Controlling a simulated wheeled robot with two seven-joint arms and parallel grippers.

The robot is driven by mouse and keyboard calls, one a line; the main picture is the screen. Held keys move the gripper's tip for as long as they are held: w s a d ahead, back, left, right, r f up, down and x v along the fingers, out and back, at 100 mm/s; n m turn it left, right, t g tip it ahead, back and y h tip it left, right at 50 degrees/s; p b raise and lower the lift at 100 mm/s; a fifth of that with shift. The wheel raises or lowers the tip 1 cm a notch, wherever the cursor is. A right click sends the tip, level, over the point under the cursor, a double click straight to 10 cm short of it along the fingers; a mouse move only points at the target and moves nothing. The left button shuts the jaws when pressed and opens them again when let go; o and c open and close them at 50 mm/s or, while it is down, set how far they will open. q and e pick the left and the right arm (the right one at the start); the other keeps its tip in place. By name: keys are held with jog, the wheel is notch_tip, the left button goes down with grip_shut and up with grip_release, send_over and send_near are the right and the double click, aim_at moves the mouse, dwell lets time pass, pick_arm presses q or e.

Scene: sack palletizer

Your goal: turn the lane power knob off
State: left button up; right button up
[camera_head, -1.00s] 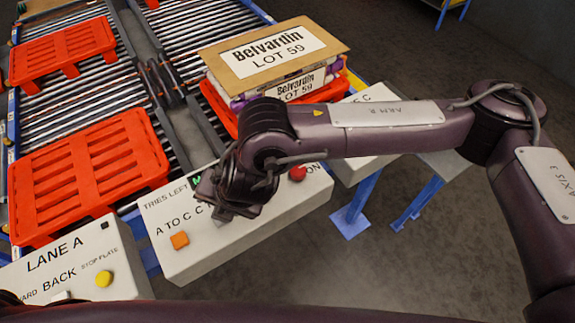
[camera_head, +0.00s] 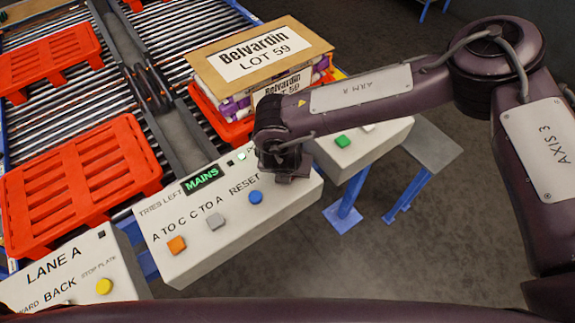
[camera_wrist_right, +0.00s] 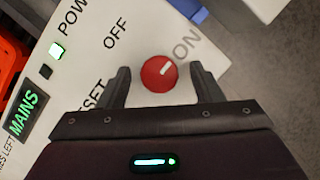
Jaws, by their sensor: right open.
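The lane power knob (camera_wrist_right: 155,83) is round and red in the right wrist view. Its white pointer mark points up and right, toward the printed ON label (camera_wrist_right: 186,45). The OFF label (camera_wrist_right: 116,33) is up and left of the knob. My right gripper (camera_wrist_right: 160,72) is open, with one finger on each side of the knob in the picture. I cannot tell whether the fingers touch it. In the head view my right gripper (camera_head: 287,170) is over the right end of the control box (camera_head: 215,245) and hides the knob. My left gripper is not in view.
The box has a lit MAINS display (camera_head: 200,180), an orange button (camera_head: 177,245), a grey button (camera_head: 215,221) and a blue button (camera_head: 255,197). The Lane A box (camera_head: 75,270) is at left. Stacked sacks (camera_head: 262,52) and red pallets (camera_head: 85,180) are on the rollers.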

jog(key=shift+f, duration=0.1)
jog(key=c, duration=1)
jog(key=shift+f+n+b, duration=0.2)
jog(key=shift+n+b, duration=0.2)
jog(key=shift+b, duration=0.35)
jog(key=n+y+b, duration=0.1)
jog(key=n+b, duration=0.3)
jog(key=b, duration=0.1)
jog(key=n+g+y+b, duration=0.1)
jog(key=n+y+b, duration=0.1)
jog(key=n+b, duration=0.2)
jog(key=n+g+y+b, duration=0.1)
jog(key=n+b, duration=0.3)
jog(key=b, duration=0.3)
jog(key=shift+w+d+y, duration=0.2)
jog(key=shift+d+y, duration=0.05)
jog(key=shift+y, duration=0.05)
jog(key=shift+n+g+b, duration=0.4)
jog(key=shift+n+b, duration=0.55)
jog(key=shift+n, duration=0.25)
jog(key=shift+w+r+n+g+y+b, duration=0.15)
jog(key=shift+n+g+b, duration=0.15)
jog(key=shift+n, duration=0.4)
jog(key=shift+s+n+g+y+b, duration=0.15)
jog(key=shift+n+g+b, duration=0.15)
jog(key=shift+n, duration=0.4)
jog(key=shift+d, duration=0.1)
jog(key=o, duration=1)
